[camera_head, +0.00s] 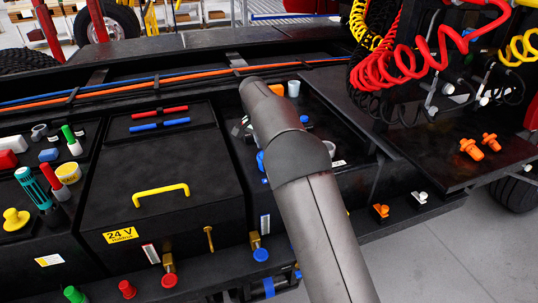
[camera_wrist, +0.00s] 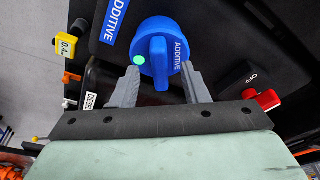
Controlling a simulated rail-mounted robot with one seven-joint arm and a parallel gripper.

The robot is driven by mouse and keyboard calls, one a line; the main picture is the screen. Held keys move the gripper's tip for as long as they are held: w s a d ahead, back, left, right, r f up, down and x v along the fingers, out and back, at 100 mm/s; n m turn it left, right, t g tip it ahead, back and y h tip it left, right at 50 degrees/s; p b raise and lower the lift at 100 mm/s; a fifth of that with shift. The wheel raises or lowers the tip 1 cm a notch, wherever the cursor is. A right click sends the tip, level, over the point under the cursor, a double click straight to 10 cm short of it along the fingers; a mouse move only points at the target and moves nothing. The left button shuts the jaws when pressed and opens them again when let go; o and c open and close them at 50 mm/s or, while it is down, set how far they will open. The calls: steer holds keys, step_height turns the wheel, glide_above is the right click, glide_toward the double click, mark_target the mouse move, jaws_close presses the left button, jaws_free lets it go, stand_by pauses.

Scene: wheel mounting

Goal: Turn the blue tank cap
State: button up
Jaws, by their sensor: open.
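The blue tank cap (camera_wrist: 172,32) is round, marked "ADDITIVE", with a raised grip bar across its middle and a bright green dot near its left edge. My gripper (camera_wrist: 160,70) is open in the wrist view. One grey finger is at each side of the cap's lower half, with the grip bar between them. Gaps show between the fingers and the bar; I cannot tell whether they touch the cap's rim. In the head view, my arm covers most of this area. A small blue part (camera_head: 261,160) shows beside the arm, possibly the cap.
In the wrist view, a red valve handle (camera_wrist: 267,100) by an "OFF" label is at right. In the head view, a black box with a yellow handle (camera_head: 160,194) is left of my arm.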

steer(key=v, duration=1.6)
steer(key=s+d+n+g+y, duration=0.1)
steer(key=s+d+n, duration=0.2)
steer(key=s+d, duration=1.3)
steer(key=s+d+f+n, duration=0.2)
steer(key=s+f, duration=0.5)
steer(key=s, duration=0.5)
steer(key=s+d+f+n, duration=0.1)
steer(key=s+d+f, duration=0.4)
steer(key=s, duration=0.8)
step_height(320, 180, down, 2)
steer(key=shift+f+n+g+y, duration=0.15)
steer(key=shift+n+g+y, duration=0.15)
steer(key=shift+n, duration=0.1)
